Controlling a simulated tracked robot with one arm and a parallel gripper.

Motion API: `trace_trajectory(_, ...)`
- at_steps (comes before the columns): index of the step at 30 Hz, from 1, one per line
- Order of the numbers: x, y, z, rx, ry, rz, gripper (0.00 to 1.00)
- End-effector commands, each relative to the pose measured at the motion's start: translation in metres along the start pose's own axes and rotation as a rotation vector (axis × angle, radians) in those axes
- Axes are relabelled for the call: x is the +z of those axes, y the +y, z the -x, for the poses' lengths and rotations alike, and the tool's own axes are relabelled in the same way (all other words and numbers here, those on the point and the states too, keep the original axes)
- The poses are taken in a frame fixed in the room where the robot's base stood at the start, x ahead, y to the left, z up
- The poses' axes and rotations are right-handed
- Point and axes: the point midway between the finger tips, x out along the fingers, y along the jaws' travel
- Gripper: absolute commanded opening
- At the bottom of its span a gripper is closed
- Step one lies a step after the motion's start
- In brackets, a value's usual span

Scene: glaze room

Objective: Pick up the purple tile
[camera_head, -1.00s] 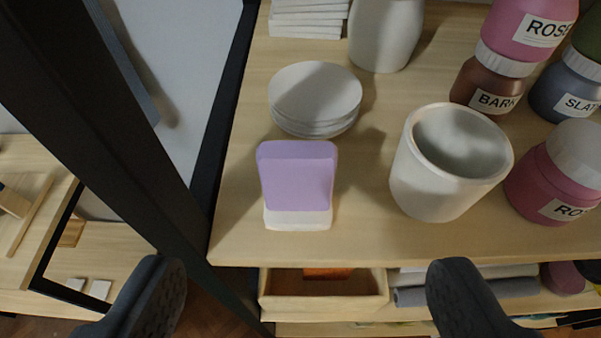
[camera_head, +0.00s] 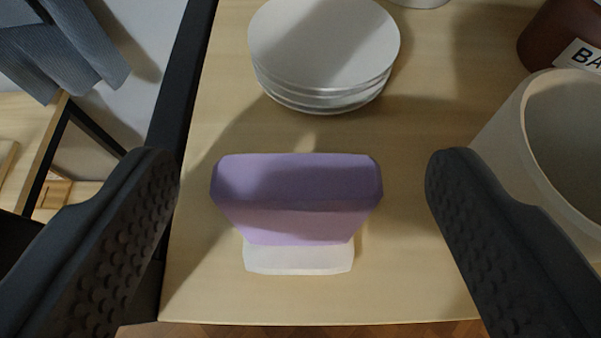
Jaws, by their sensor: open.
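The purple tile (camera_head: 296,200) stands near the front edge of the wooden shelf top, with a pale white lower part (camera_head: 298,258) showing below the purple. It is seen from above and lies between my two fingers. My gripper (camera_head: 302,165) is open, with one dark textured finger to the left of the tile and one to the right. There is a visible gap on each side in the picture, wider on the right. Neither finger appears to touch the tile. The bottom of the tile is partly hidden by its upper part.
A stack of white plates (camera_head: 322,45) stands just behind the tile. A white cup (camera_head: 565,140) is close to my right finger. A brown labelled jar (camera_head: 560,40) is at the back right. A black upright frame (camera_head: 180,90) runs along the left edge of the shelf top.

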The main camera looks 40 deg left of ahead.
Motion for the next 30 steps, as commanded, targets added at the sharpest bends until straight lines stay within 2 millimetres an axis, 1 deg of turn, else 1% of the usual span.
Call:
trace_trajectory(2, 0.0, 0.0, 0.0, 0.0, 0.0, 0.0, 0.71)
trace_trajectory(3, 0.0, 0.0, 0.0, 0.0, 0.0, 0.0, 0.6)
trace_trajectory(5, 0.0, 0.0, 0.0, -0.001, 0.0, 0.0, 0.43)
trace_trajectory(6, 0.0, 0.0, 0.0, -0.001, 0.0, 0.0, 0.32)
trace_trajectory(9, 0.001, -0.001, 0.0, -0.001, -0.001, 0.0, 0.07)
trace_trajectory(20, -0.002, -0.001, 0.001, -0.001, -0.001, 0.001, 0.07)
trace_trajectory(30, -0.019, -0.001, 0.01, -0.002, -0.001, 0.002, 0.07)
